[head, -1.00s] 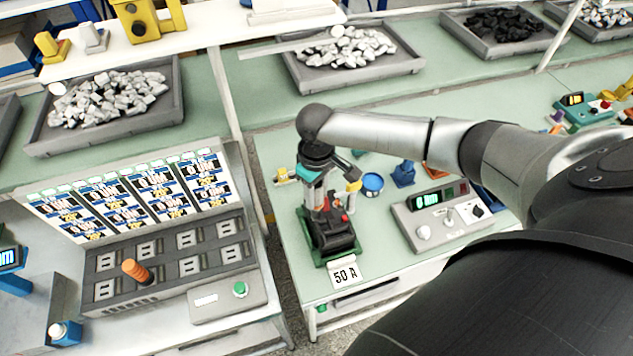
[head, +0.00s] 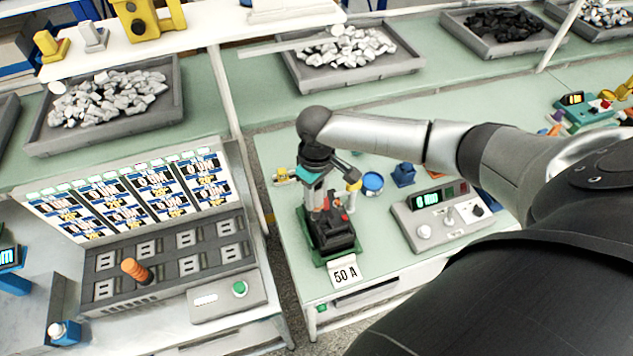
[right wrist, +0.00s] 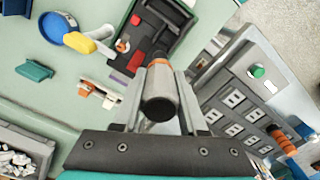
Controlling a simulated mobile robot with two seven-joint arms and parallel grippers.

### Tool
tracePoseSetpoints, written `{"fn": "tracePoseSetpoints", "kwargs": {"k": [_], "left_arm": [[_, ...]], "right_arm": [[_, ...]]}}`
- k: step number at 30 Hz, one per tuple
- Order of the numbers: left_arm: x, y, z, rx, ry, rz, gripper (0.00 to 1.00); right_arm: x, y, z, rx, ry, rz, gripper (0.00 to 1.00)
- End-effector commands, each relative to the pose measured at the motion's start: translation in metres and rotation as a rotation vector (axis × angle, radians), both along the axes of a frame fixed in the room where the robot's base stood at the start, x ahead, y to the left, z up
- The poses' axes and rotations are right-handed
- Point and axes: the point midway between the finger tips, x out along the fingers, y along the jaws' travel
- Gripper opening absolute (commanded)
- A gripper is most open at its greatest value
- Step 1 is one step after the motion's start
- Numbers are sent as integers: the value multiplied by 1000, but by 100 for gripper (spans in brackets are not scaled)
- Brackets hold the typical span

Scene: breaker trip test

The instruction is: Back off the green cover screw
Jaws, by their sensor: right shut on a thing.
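The black breaker (head: 335,237) sits in a green holder on the right-hand bench, behind a "50 A" card (head: 345,273). It also shows in the right wrist view (right wrist: 178,17). My right gripper (head: 318,200) points down over the breaker. In the right wrist view its fingers are shut on a grey, orange-banded driver (right wrist: 160,92), whose dark end faces the camera. The driver's tip is hidden, so I cannot tell whether it touches a screw. I cannot make out the green cover screw. My left gripper is not in view.
A blue round container (head: 372,182) and a blue block (head: 404,174) stand behind the breaker. A grey test box (head: 437,215) with a lit display is to its right. A slotted panel (head: 175,262) with an orange handle (head: 136,270) is on the left bench, across a gap.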

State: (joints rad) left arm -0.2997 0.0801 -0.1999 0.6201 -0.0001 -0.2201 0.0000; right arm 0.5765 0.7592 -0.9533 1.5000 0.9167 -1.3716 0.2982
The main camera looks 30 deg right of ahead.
Motion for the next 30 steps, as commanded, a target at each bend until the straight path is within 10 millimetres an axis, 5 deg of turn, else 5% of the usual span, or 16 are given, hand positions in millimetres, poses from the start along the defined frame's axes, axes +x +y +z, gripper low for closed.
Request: {"fn": "tracePoseSetpoints", "kwargs": {"k": [30], "left_arm": [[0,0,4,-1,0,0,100]], "right_arm": [[-2,1,10,1,4,1,0]]}}
